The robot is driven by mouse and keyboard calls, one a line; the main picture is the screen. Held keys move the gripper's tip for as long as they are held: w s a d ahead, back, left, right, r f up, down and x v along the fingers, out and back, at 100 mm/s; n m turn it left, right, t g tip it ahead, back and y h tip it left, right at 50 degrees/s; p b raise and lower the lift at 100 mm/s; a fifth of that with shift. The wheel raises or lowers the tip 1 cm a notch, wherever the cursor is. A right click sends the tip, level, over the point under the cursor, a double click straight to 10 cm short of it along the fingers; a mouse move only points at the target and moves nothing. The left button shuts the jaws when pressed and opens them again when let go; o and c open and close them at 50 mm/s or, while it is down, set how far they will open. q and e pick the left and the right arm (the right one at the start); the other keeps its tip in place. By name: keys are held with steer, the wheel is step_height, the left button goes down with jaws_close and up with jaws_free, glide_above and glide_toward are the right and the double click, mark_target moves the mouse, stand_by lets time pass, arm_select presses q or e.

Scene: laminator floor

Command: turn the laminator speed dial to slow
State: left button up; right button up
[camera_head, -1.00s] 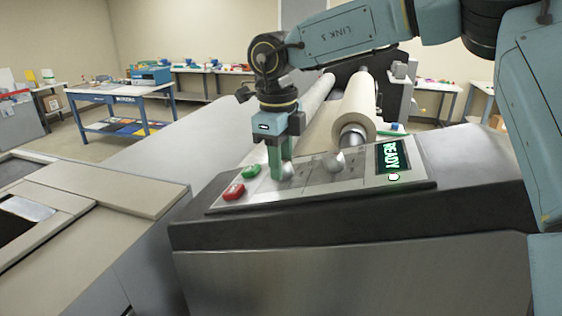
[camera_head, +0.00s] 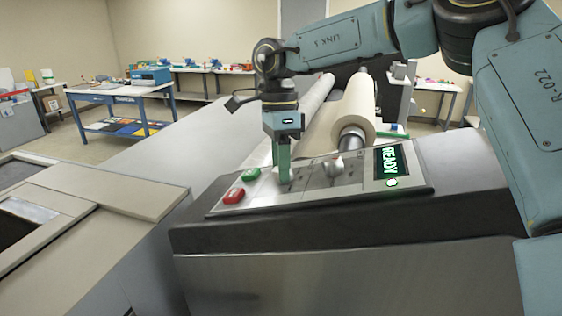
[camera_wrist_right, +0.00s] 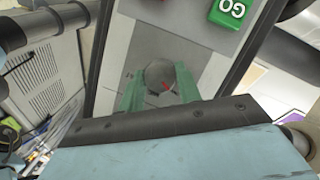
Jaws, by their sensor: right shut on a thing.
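My right gripper (camera_head: 284,165) points down at the laminator's sloped control panel (camera_head: 235,203), its green fingers shut on a round grey dial (camera_head: 289,177). In the right wrist view the dial (camera_wrist_right: 160,72) sits between the two green fingertips (camera_wrist_right: 159,84), with a small red mark on it. A second silver knob (camera_head: 333,166) stands on the panel to the right of the held one. Labels around the dials are too small to read, so its setting cannot be told. My left gripper is not in view.
A green button (camera_head: 251,174), reading GO in the wrist view (camera_wrist_right: 232,10), and a red button (camera_head: 234,195) lie left of the dial. A lit READY display (camera_head: 387,162) is at the panel's right. Rollers (camera_head: 352,115) lie behind. A beige machine (camera_head: 110,200) stands left.

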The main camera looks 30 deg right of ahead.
steer(key=shift+r, duration=0.1)
stand_by(0.4)
steer(key=o, duration=1)
steer(key=r, duration=0.2)
steer(key=w+r, duration=0.1)
steer(key=r, duration=0.3)
steer(key=shift+w+d+r, duration=0.2)
steer(key=shift+d+r, duration=0.05)
steer(key=shift+r, duration=0.05)
step_height(320, 180, up, 6)
steer(key=w+p, duration=0.1)
steer(key=p, duration=0.1)
steer(key=shift+d+r, duration=0.2)
steer(key=shift+d, duration=0.05)
